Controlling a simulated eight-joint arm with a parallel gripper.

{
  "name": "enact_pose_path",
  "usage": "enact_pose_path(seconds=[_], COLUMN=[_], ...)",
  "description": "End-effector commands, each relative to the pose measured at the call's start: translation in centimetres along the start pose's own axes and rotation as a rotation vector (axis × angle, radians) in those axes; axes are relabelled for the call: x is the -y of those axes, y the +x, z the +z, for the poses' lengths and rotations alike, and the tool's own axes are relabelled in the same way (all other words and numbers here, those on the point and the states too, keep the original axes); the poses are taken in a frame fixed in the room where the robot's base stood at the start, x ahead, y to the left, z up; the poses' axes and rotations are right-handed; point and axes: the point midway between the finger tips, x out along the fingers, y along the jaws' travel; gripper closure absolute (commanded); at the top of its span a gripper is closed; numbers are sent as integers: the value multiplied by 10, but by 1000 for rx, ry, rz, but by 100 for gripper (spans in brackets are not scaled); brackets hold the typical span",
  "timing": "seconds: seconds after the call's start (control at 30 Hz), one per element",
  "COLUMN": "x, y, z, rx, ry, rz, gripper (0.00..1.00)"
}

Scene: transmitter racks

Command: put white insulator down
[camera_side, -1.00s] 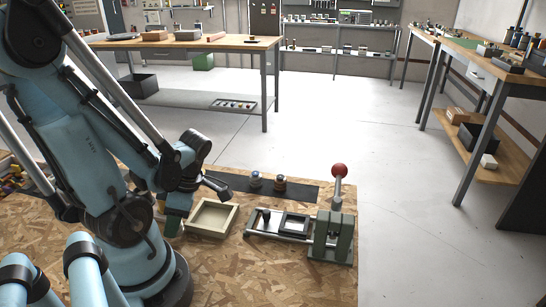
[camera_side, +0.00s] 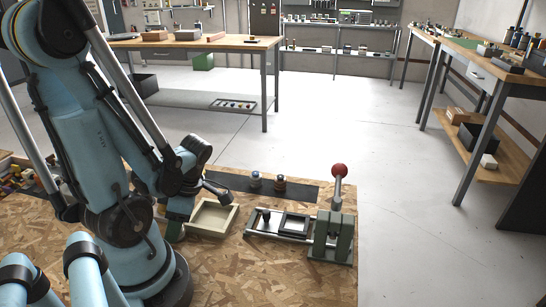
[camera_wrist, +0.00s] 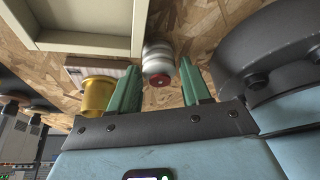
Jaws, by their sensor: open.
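The white insulator (camera_wrist: 158,58), ribbed with a red end towards the camera, is in the wrist view at the tips of my gripper (camera_wrist: 159,66). The two green fingers are apart, one on each side of it, with gaps showing. The insulator appears to be at the wooden board, beside the cream tray and outside it; I cannot tell its exact height. In the side view my gripper (camera_side: 175,226) is low over the board, left of the cream tray (camera_side: 234,221), and the insulator is hidden there.
A yellow cylinder (camera_wrist: 97,95) is close to the left finger in the wrist view. A green lever press with a red knob (camera_side: 339,170) stands right of the tray. Two small parts stand on a dark mat (camera_side: 305,192) behind. The board's front (camera_side: 250,280) is clear.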

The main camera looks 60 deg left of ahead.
Motion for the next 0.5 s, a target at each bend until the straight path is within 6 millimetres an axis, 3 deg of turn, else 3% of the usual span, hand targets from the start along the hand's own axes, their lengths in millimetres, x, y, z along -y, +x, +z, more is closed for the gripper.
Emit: enact_pose_path(seconds=[0.5], x=[1], y=[-30], z=[0], rx=[0], ry=[2], rz=[0], gripper=[52])
